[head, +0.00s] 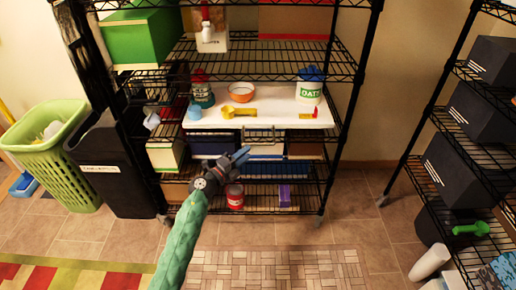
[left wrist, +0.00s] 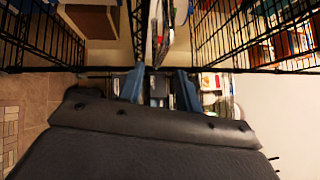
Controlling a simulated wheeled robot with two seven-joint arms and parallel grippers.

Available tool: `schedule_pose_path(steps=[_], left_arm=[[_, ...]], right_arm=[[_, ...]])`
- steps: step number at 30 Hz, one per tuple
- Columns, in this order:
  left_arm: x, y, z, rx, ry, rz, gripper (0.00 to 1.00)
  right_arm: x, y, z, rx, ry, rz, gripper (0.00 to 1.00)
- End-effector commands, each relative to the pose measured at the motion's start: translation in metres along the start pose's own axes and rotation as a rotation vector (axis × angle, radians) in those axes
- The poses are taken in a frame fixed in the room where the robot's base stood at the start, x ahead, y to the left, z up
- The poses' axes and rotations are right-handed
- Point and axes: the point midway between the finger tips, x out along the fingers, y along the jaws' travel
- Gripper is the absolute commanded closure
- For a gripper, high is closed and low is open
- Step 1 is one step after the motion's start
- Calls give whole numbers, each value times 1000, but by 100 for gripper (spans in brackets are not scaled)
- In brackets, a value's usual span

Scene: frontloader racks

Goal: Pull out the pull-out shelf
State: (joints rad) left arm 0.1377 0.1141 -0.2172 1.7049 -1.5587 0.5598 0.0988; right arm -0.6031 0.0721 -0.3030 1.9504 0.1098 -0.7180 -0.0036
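The pull-out shelf (head: 262,118) is a white board in the black wire rack, with a thin handle (head: 262,136) along its front edge. It carries a jar, a bowl, an oats canister and small tools. My left gripper (head: 241,156) is in front of the rack, just below and a little left of the handle in the picture. In the left wrist view its two blue fingers (left wrist: 160,88) stand apart, and I see nothing clearly held between them. Whether a finger touches the shelf cannot be told. My right gripper is not in view.
A green basket (head: 50,150) and a dark bin (head: 115,170) stand left of the rack. A red can (head: 235,197) and a purple box (head: 285,195) sit on the bottom shelf. Another rack (head: 415,165) with black boxes stands at right.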

Motion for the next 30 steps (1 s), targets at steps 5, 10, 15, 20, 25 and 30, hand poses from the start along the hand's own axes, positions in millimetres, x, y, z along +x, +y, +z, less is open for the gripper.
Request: schedule_pose_path(steps=[5,10,15,20,25,30], left_arm=[[22,-2,0,-2,-1,-3,66],[47,-2,0,-3,-1,-3,66],[65,-1,-1,-3,-1,-2,66],[73,-1,0,-1,-1,-2,66],[74,-1,0,-2,-1,-1,66],[74,-1,0,-2,-2,-2,79]], right_arm=[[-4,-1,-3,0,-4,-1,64],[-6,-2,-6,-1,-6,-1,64],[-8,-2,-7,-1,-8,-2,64],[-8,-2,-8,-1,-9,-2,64],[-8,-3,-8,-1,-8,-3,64],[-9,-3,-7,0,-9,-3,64]])
